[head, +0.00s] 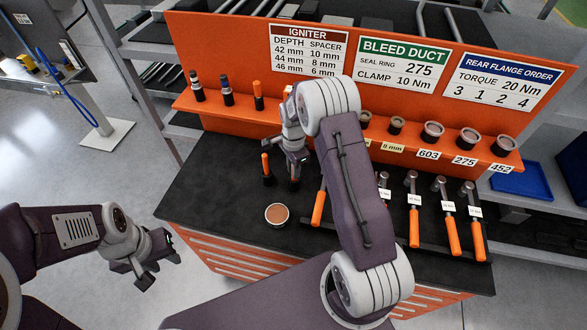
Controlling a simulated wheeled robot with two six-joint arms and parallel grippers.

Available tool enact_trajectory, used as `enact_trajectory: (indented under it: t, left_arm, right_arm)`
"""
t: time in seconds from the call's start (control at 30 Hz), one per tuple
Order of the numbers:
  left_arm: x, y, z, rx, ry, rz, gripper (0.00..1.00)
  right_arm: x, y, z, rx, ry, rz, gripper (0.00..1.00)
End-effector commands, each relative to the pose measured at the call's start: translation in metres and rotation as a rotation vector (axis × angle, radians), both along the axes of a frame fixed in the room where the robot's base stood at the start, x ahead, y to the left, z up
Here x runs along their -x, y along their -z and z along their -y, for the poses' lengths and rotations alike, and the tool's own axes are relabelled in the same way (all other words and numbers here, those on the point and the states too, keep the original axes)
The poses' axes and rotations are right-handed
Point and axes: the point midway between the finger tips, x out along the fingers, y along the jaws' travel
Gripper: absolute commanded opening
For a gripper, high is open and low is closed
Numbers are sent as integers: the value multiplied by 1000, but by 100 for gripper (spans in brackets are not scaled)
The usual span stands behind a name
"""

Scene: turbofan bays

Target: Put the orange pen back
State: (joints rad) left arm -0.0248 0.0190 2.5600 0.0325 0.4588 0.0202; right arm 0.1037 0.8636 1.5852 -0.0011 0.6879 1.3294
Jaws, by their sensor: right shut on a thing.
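An orange pen (265,163) with a dark lower end stands nearly upright over the black bench top, close to my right gripper. My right gripper (294,172) points down just above the bench, directly beside the pen in the picture. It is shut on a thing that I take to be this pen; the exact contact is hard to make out. A similar orange-topped piece (258,95) stands on the orange rack shelf. My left gripper (150,275) is open and empty, off the bench's left edge.
A round brown-topped cup (276,214) sits on the black bench top (215,190). Orange-handled wrenches (449,230) lie at the right. Dark pieces (227,92) and several ring-shaped parts (432,132) stand on the rack shelf (320,118). My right arm hides the middle.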

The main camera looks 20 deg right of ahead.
Motion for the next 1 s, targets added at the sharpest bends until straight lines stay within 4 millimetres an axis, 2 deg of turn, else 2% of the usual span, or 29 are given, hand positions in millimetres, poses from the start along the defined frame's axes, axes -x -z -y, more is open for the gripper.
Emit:
enact_trajectory:
  t: [0.87, 0.9, 0.97, 1.0]
  left_arm:
    - [0, 10, 0, 0, 0, 0, 36]
    - [0, 9, 0, 0, 0, 0, 36]
    - [0, 9, 0, 0, 0, 0, 36]
    - [0, 9, 0, 0, 0, 0, 36]
  right_arm:
    - [0, 14, 0, 0, 0, -1, 0]
    - [0, 13, 0, 0, 0, 0, 27]
    - [0, 13, 0, 0, 0, -1, 43]
    - [0, 13, 0, 0, 0, -1, 44]
